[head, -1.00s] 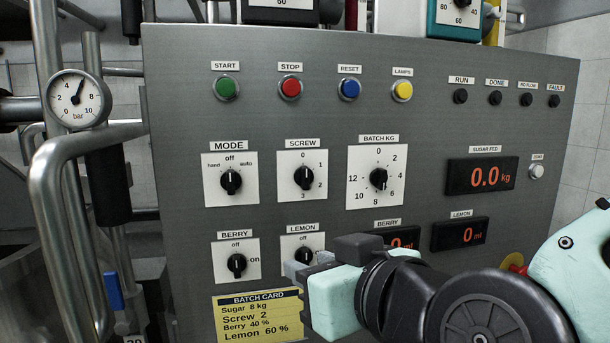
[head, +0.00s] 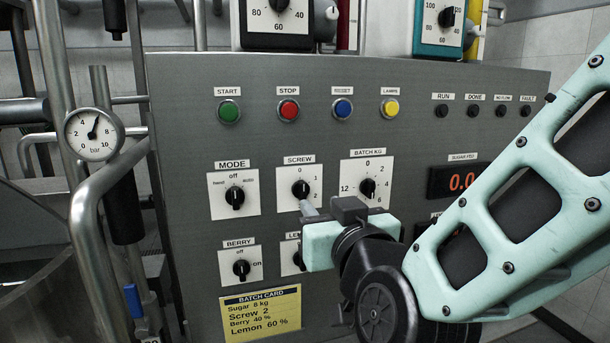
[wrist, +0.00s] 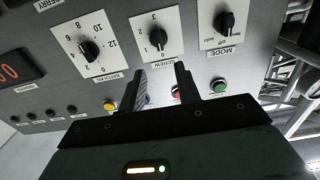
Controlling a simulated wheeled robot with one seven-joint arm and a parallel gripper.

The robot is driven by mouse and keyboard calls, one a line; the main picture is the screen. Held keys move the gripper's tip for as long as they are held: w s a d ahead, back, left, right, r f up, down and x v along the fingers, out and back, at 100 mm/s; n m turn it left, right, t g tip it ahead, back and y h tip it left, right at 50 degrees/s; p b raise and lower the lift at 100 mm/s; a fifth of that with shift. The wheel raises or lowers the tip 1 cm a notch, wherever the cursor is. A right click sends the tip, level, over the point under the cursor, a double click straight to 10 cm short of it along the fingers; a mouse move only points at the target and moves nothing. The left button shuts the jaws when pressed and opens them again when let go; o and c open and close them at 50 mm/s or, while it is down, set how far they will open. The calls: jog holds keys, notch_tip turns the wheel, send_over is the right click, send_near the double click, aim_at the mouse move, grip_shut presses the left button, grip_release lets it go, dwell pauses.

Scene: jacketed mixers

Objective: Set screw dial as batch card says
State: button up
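The screw dial (head: 300,189) is a black knob on a white plate marked 0 to 3. Its pointer appears to be at 0. In the upside-down wrist view the same screw dial (wrist: 158,38) sits beyond the fingertips, between their lines. The yellow batch card (head: 260,313) reads Sugar 8 kg, Screw 2, Berry 40 %, Lemon 60 %. My gripper (head: 315,210) is just below and in front of the screw plate, hiding its lower marks. In the wrist view my gripper (wrist: 162,75) is open with nothing between its fingers, apart from the knob.
The mode dial (head: 235,196) is left of the screw dial and the batch kg dial (head: 367,188) right. The berry dial (head: 241,267) and partly hidden lemon dial (head: 298,260) are below. Start, stop, reset and lamps buttons line the top. A pressure gauge (head: 94,134) and pipes stand left.

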aim_at(304, 186)
jog(key=p+x, duration=0.3)
jog(key=x, duration=0.7)
grip_shut()
